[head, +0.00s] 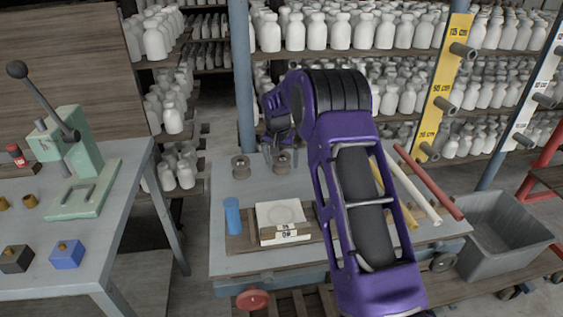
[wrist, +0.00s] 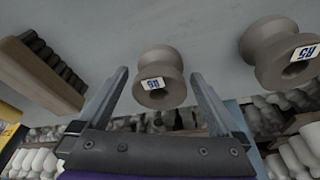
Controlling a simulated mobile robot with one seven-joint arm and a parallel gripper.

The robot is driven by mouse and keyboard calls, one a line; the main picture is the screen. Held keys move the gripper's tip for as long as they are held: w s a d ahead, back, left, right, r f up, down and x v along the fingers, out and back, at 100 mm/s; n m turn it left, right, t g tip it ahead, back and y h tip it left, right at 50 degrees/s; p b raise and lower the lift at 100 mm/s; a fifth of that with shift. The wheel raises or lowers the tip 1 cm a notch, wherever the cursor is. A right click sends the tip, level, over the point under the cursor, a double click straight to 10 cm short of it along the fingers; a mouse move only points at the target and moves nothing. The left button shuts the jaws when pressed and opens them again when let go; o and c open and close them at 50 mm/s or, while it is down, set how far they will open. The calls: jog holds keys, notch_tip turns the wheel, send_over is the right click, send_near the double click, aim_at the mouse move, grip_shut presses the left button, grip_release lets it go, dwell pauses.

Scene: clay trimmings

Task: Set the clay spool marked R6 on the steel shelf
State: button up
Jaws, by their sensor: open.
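Two grey-brown clay spools stand on the blue-grey worktop. One spool (head: 283,161) is under my gripper (head: 281,148); the wrist view shows this spool (wrist: 158,68) between the open fingers of my gripper (wrist: 160,74). Its tag is turned over and seems to read R6. The fingers are apart from its sides, and nothing is held. The other spool (head: 241,167) stands to the left; in the wrist view this spool (wrist: 275,50) is at the right with a tag that seems to read R5. I cannot tell which surface is the steel shelf.
A blue cylinder (head: 232,215) and a wooden board (head: 240,243) with a white block (head: 280,214) are on the worktop (head: 222,262). Long rods (head: 428,182) lie at the right. Racks of white bottles (head: 316,32) stand behind. A grey bin (head: 505,238) is at the right.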

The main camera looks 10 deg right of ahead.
jog(key=p+v, duration=0.1)
jog(key=v, duration=1)
jog(key=shift+r, duration=0.15)
